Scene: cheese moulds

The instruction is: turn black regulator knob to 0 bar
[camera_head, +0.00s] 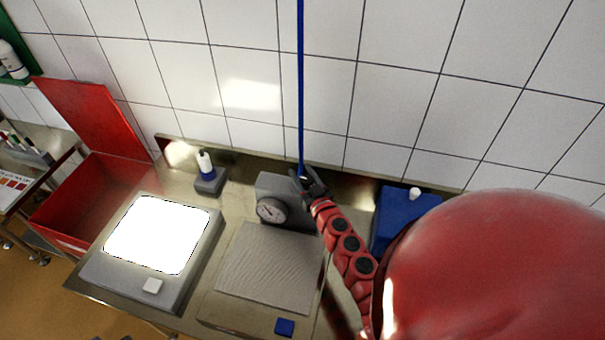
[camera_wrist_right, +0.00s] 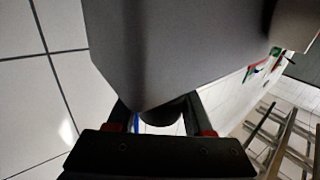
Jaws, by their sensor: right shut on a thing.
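The regulator is a grey box (camera_head: 276,185) at the back of the steel table, with a round white-faced gauge (camera_head: 271,210) on its front. The gauge needle is too small to read. My right gripper (camera_head: 308,183) is at the box's upper right side, shut on the black knob. In the right wrist view the grey box (camera_wrist_right: 180,50) fills the top, and the dark rounded knob (camera_wrist_right: 168,112) shows between the fingers of my right gripper (camera_wrist_right: 160,120). The head view hides the knob behind the gripper. My left gripper is not in view.
A blue hose (camera_head: 300,80) runs straight up by the regulator. A ridged grey plate (camera_head: 268,270), a bright lit panel (camera_head: 158,235), a small bottle in a holder (camera_head: 206,165), a blue container (camera_head: 400,208) and a red bin (camera_head: 105,190) stand around. A tiled wall (camera_head: 400,70) is close behind.

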